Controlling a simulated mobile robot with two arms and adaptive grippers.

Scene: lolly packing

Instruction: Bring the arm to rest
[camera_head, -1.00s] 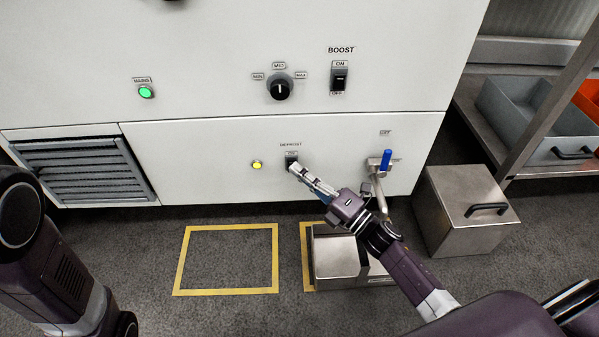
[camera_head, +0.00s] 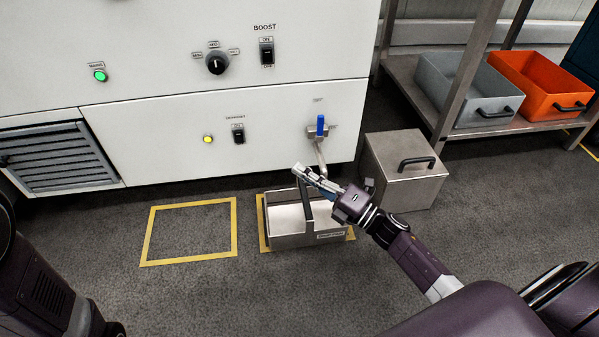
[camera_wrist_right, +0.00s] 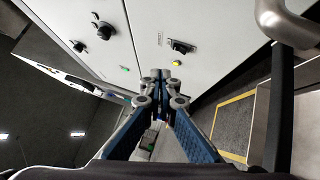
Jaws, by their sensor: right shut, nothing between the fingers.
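My right gripper (camera_head: 298,173) is shut and empty. In the head view it shows over the open steel tray (camera_head: 283,240), apart from the white machine's front panel (camera_head: 170,155). Its closed fingers (camera_wrist_right: 163,82) meet at the middle of the right wrist view. The defrost switch (camera_head: 238,134) and the lit yellow lamp (camera_head: 208,139) are on the panel, clear of the fingers; the switch also shows in the wrist view (camera_wrist_right: 182,47). Part of my left arm shows at the lower left; its gripper is out of view.
A blue-handled valve (camera_head: 320,126) with a spout sits above the tray. A lidded steel box (camera_head: 413,188) stands right of it. A shelf holds a grey bin (camera_head: 450,75) and an orange bin (camera_head: 545,98). The yellow floor frame (camera_head: 236,225) left of the tray is empty.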

